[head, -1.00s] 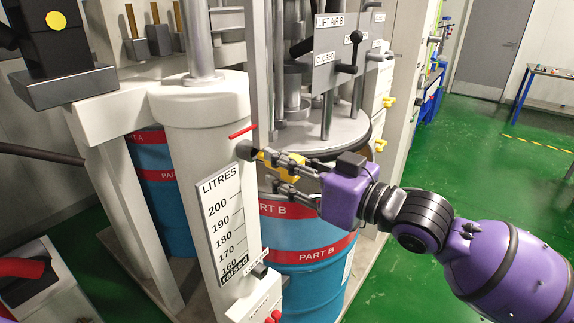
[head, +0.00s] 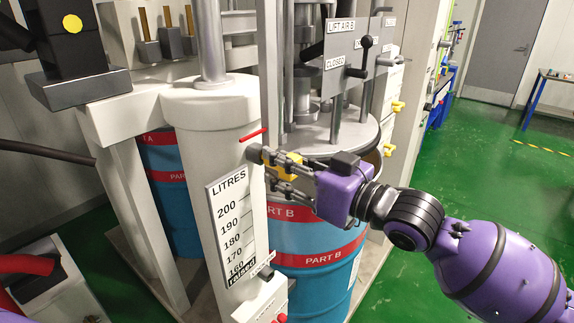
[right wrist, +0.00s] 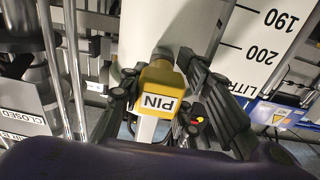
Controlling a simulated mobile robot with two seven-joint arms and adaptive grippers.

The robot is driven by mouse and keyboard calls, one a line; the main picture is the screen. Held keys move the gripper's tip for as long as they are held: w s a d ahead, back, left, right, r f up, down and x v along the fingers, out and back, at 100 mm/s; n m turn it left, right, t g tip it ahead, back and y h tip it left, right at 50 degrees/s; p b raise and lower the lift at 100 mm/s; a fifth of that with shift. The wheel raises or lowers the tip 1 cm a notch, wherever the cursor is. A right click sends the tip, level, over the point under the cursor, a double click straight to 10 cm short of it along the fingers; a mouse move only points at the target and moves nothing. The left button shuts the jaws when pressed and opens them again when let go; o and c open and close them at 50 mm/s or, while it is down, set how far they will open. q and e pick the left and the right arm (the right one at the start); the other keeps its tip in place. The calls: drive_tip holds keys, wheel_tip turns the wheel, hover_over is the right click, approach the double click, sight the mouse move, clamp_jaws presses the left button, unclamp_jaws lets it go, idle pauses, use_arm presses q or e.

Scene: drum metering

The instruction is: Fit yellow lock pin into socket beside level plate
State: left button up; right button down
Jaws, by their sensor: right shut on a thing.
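The yellow lock pin (head: 291,160) is held in my right gripper (head: 276,172), whose fingers close on it from both sides. In the right wrist view the pin (right wrist: 158,103) carries a white PIN label and sits between the fingers (right wrist: 162,88). The dark grey socket (head: 254,154) sticks out of the white column, just above the level plate (head: 229,222) marked LITRES. The pin's far end points at the socket and appears to meet it. How deep it sits is hidden. My left gripper is not in view.
A blue and red PART B drum (head: 312,262) stands behind the gripper. The LIFT AIR B panel (head: 348,52) with its lever is above.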

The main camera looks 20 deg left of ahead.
drive_tip(key=shift+w+a, duration=0.2)
drive_tip(key=shift+a, duration=0.35)
drive_tip(key=c, duration=1.2)
unclamp_jaws()
drive_tip(key=v, duration=1.2)
